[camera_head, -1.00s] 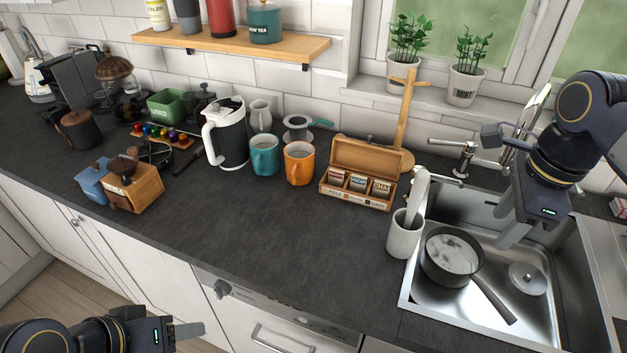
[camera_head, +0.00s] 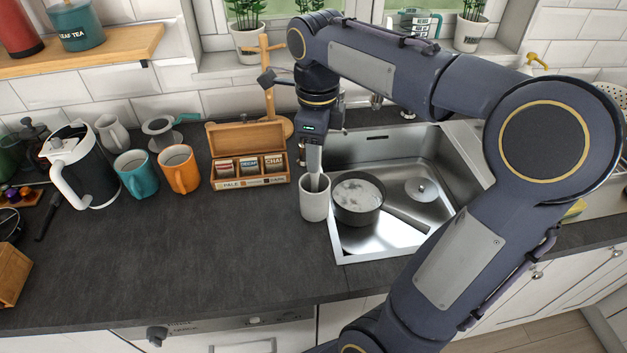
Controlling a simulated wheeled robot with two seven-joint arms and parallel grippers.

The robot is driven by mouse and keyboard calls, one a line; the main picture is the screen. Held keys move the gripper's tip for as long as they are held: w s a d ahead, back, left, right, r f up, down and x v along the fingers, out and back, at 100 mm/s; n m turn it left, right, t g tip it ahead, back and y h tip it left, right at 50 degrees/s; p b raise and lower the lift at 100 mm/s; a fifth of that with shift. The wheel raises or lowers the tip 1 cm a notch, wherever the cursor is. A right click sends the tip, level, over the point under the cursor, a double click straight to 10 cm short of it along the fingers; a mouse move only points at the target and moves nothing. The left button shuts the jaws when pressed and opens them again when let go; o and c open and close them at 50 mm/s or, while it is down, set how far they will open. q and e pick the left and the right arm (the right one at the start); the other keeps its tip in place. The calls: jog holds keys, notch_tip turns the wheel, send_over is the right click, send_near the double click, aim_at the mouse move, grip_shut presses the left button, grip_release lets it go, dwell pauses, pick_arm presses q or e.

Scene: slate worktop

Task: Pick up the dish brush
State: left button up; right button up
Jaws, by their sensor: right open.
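A white cup (camera_head: 314,203) stands on the worktop at the left edge of the sink. Something grey, probably part of the dish brush (camera_head: 318,184), shows at the cup's mouth; the rest is hidden behind my right gripper. My right gripper (camera_head: 314,168) points down just above the cup, with its fingers at the brush. It is open, though the gap between the fingers is hard to see from here. I cannot tell whether a finger touches the brush. My left gripper is out of view.
A pot (camera_head: 358,199) with pale contents sits in the sink (camera_head: 430,206), close to the cup. A wooden tea box (camera_head: 248,160) and a wooden mug stand (camera_head: 268,95) stand left of my gripper. The front worktop (camera_head: 210,255) is clear.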

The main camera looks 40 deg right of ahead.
jog(key=shift+f, duration=0.35)
grip_shut()
